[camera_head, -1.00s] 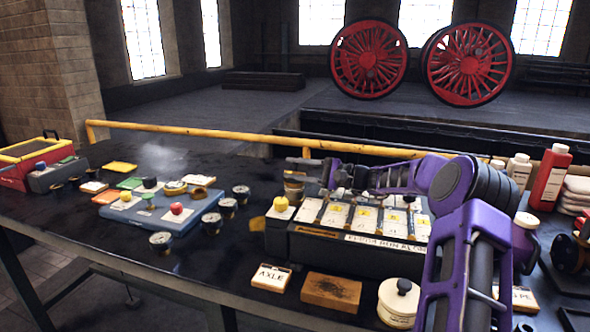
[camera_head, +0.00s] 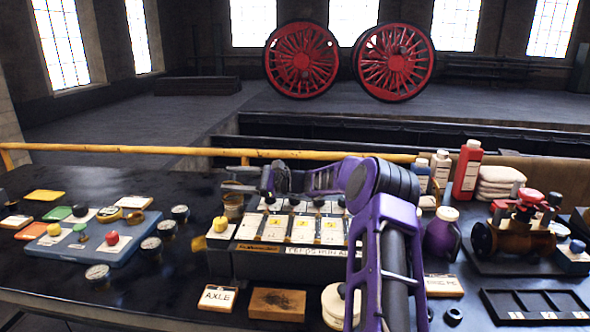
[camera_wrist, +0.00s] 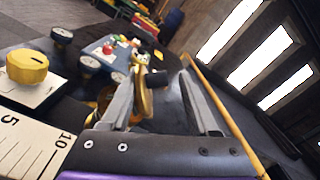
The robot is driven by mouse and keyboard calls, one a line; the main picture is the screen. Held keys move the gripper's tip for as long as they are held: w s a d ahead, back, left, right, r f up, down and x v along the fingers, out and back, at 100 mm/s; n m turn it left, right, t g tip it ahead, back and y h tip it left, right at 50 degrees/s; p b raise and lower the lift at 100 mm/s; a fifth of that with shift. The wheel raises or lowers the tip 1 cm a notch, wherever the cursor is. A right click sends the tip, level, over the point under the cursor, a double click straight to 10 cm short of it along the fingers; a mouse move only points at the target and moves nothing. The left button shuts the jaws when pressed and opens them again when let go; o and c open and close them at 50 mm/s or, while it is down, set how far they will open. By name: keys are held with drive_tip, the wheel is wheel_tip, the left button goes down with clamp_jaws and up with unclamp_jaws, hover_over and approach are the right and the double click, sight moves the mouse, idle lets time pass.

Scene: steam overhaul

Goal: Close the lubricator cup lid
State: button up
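The lubricator cup (camera_head: 233,208) is a small brass-coloured cup at the back left corner of the grey console. In the wrist view its brass body (camera_wrist: 104,97) shows partly behind the left finger. A brass lid (camera_wrist: 142,92) appears to stand upright and open at the cup, with a dark knob on its right side. My gripper (camera_wrist: 168,105) is open, one finger close to the lid's left and the other well to its right. I cannot tell whether a finger touches the lid. In the head view my gripper (camera_head: 240,178) is small and dark, just above the cup.
The grey console (camera_head: 280,264) with white labelled cards and a yellow knob (camera_head: 220,224) lies beside the cup. A yellow rail (camera_head: 330,155) runs behind the bench.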

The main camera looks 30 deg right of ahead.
drive_tip(key=s+d+m+p, duration=0.1)
drive_tip(key=s+d+m, duration=0.1)
drive_tip(key=d, duration=0.3)
drive_tip(key=s+d+m+p, duration=0.1)
drive_tip(key=s+d+m, duration=0.1)
drive_tip(key=d, duration=0.3)
drive_tip(key=s+d+m+p, duration=0.1)
drive_tip(key=s+d, duration=0.3)
drive_tip(key=d, duration=0.1)
drive_tip(key=shift+s+d+m+p, duration=0.15)
drive_tip(key=shift+d+m+p, duration=0.05)
drive_tip(key=shift+m+p, duration=0.2)
drive_tip(key=shift+w+f+n+b, duration=0.1)
drive_tip(key=shift+w+n+b, duration=0.1)
drive_tip(key=shift+n+b, duration=0.45)
drive_tip(key=shift+w+r+n+g+b, duration=0.2)
drive_tip(key=shift+r+n+g+b, duration=0.1)
drive_tip(key=shift+r+n, duration=0.05)
drive_tip(key=x, duration=1.7)
drive_tip(key=shift+r, duration=0.15)
clamp_jaws()
